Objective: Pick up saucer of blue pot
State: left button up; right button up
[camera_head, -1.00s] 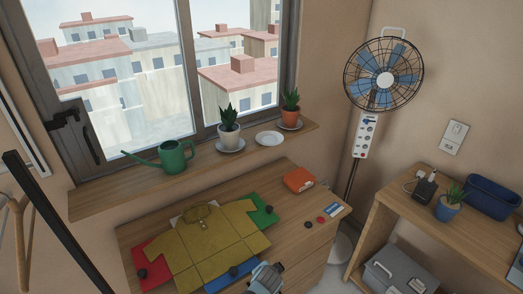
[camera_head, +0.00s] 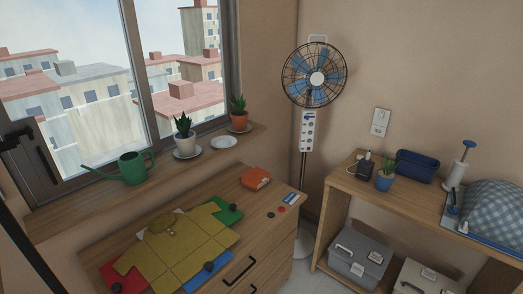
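A small blue pot (camera_head: 384,183) with a green spiky plant stands on the wooden shelf unit at the right. I cannot make out a saucer under it. An empty white saucer (camera_head: 224,142) lies on the windowsill, between and in front of two potted plants. The white pot (camera_head: 184,144) stands on its own saucer (camera_head: 188,153), and the terracotta pot (camera_head: 239,119) is to the right on the sill. Neither of my grippers is in view.
A green watering can (camera_head: 132,168) is on the windowsill (camera_head: 60,222). A fan (camera_head: 315,77) stands in the corner. A navy bin (camera_head: 417,166) is beside the blue pot.

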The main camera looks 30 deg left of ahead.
aim_at(222, 142)
jog(key=u, duration=0.4)
jog(key=i, duration=1.2)
jog(key=u, duration=1.2)
